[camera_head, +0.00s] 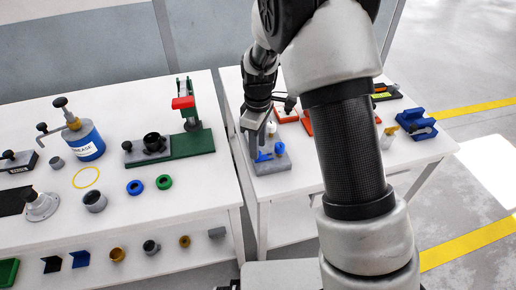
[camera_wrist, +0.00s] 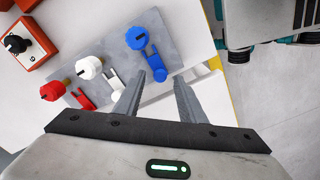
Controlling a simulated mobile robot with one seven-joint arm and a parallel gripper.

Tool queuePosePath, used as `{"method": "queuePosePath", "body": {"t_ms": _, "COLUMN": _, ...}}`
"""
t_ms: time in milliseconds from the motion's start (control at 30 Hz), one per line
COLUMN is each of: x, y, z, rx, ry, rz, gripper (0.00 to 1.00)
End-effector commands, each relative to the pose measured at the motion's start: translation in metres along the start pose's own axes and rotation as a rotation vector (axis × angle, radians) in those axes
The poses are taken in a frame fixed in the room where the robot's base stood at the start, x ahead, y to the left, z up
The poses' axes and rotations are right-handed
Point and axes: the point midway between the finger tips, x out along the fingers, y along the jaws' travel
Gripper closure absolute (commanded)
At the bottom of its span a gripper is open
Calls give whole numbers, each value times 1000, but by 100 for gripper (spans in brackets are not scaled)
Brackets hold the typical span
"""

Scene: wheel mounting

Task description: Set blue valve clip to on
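The blue valve has a round blue knob (camera_wrist: 137,38) at the upper end of a grey plate in the wrist view. Its blue clip (camera_wrist: 157,56) extends down and right from the knob. My gripper (camera_wrist: 168,70) is open, with its two fingers apart.
A white valve (camera_wrist: 89,68) with a white clip (camera_wrist: 115,81) and a red valve (camera_wrist: 52,91) with a red clip (camera_wrist: 86,100) share the plate. An orange box with a black knob (camera_wrist: 15,43) lies left. A blue fixture (camera_head: 416,124) stands on the table's right.

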Motion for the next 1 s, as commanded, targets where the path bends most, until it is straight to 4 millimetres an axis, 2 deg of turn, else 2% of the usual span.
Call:
{"method": "queuePosePath", "body": {"t_ms": 133, "x": 11, "y": 0, "z": 0, "rx": 0, "ry": -1, "rz": 0, "gripper": 63}}
{"method": "queuePosePath", "body": {"t_ms": 433, "x": 13, "y": 0, "z": 0, "rx": 0, "ry": -1, "rz": 1, "gripper": 63}}
{"method": "queuePosePath", "body": {"t_ms": 667, "x": 13, "y": 0, "z": 0, "rx": 0, "ry": -1, "rz": 0, "gripper": 100}}
{"method": "queuePosePath", "body": {"t_ms": 867, "x": 13, "y": 0, "z": 1, "rx": 1, "ry": -1, "rz": 0, "gripper": 100}}
{"method": "queuePosePath", "body": {"t_ms": 1000, "x": 13, "y": 9, "z": 12, "rx": 5, "ry": 0, "rz": 0, "gripper": 100}}
